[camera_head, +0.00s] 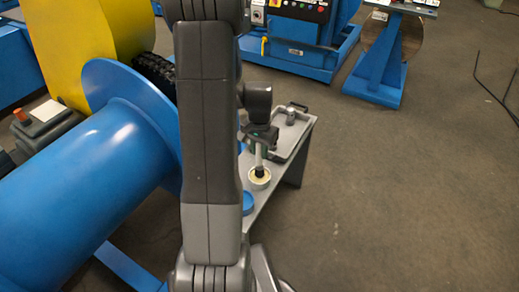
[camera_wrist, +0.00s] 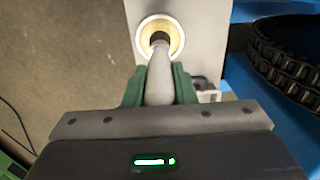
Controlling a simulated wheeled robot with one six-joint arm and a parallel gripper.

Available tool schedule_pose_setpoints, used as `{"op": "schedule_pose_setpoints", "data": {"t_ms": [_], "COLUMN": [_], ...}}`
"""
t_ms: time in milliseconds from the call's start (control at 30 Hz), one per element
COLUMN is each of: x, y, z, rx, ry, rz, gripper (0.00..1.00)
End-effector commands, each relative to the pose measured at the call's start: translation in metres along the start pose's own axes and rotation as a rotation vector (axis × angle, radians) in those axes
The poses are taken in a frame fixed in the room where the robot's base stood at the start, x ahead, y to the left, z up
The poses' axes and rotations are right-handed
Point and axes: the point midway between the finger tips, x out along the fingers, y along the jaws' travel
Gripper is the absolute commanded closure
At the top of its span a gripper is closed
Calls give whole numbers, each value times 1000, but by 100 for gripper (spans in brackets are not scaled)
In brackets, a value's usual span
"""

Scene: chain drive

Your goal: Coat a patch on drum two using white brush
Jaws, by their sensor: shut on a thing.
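My gripper (camera_wrist: 159,82), with green fingers, is shut on the pale handle of the white brush (camera_wrist: 159,70). In the head view my gripper (camera_head: 262,138) hangs over the grey table, and the brush (camera_head: 259,160) points down, roughly upright. Its dark tip is at the mouth of a round pot (camera_wrist: 144,27) with cream-coloured contents; I cannot tell how deep it sits. The pot (camera_head: 253,184) stands on the table. A large blue drum (camera_head: 95,170) lies at the left; no number shows on it. My arm hides part of its flange.
The grey table (camera_head: 287,168) carries a tray (camera_head: 300,130) with a small metal part (camera_head: 290,115), and a blue round item (camera_head: 248,203). A yellow guard (camera_head: 75,40) and black chain (camera_head: 155,70) stand beside the drum.

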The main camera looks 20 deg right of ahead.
Motion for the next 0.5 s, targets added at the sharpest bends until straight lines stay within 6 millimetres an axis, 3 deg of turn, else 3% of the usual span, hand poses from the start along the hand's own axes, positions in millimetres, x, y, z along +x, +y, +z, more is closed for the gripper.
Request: {"op": "schedule_pose_setpoints", "data": {"t_ms": [500], "x": [3], "y": [0], "z": [0], "rx": [0], "ry": [0], "rz": [0], "gripper": [99]}}
